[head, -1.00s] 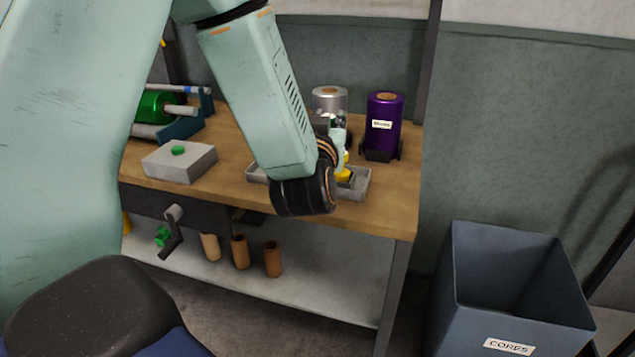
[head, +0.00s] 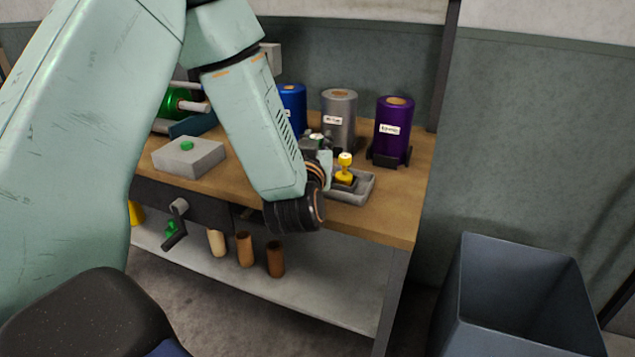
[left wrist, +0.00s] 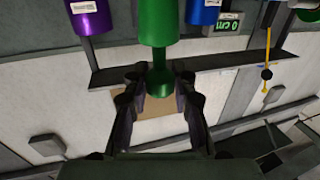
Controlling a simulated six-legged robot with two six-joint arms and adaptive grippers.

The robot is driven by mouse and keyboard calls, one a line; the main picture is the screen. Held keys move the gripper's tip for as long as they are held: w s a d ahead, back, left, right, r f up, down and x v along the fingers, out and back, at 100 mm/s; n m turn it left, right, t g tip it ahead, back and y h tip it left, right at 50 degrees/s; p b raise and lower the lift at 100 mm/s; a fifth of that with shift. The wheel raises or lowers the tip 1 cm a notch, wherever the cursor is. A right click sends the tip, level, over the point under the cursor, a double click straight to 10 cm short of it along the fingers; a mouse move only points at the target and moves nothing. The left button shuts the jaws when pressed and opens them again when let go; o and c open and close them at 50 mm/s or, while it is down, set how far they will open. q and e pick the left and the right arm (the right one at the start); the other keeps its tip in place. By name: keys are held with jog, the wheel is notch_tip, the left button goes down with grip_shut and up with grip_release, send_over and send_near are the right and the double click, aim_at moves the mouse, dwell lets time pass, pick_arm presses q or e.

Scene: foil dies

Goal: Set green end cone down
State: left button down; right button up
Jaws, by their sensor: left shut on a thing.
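My left gripper (head: 320,152) hangs over the left end of a shallow grey tray (head: 362,197) on the bench. In the left wrist view its fingers (left wrist: 160,82) are closed around the narrow end of a green piece, which I take as the green end cone (left wrist: 157,28); its wide part extends beyond the fingertips. In the head view the wrist and fingers hide the held piece, so I cannot tell whether it touches the tray. A yellow end cone (head: 345,168) stands upright in the tray, just right of my gripper. My right gripper is not in view.
Blue (head: 292,104), silver (head: 339,120) and purple (head: 393,132) foil rolls stand behind the tray. A grey block (head: 190,158) with a green button is left. Brown cores (head: 245,249) stand on the lower shelf. A grey bin (head: 520,290) is right of the bench.

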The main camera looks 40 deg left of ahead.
pick_arm(q)
jog(key=f, duration=0.3)
jog(key=f+b, duration=0.1)
jog(key=shift+w+d+f, duration=0.15)
jog(key=shift+w+d, duration=0.05)
jog(key=shift+w, duration=0.05)
jog(key=shift+s+a+f, duration=0.1)
jog(key=shift+a+f, duration=0.25)
jog(key=shift+f, duration=0.25)
jog(key=shift+s+d+f+b, duration=0.15)
jog(key=shift+f+b, duration=0.15)
jog(key=shift+f, duration=0.2)
jog(key=shift+d+f+b, duration=0.1)
jog(key=shift+f+b, duration=0.15)
jog(key=shift+f, duration=0.25)
jog(key=shift+d+f, duration=0.1)
jog(key=shift+f, duration=0.2)
jog(key=shift+w+f, duration=0.1)
jog(key=shift+w, duration=0.15)
jog(key=shift+a, duration=0.25)
jog(key=shift+s+d+f, duration=0.1)
jog(key=shift+s, duration=0.15)
jog(key=c, duration=1.5)
grip_release()
jog(key=o, duration=0.4)
jog(key=shift+w+f, duration=0.1)
jog(key=shift+w, duration=0.1)
jog(key=shift+s, duration=0.1)
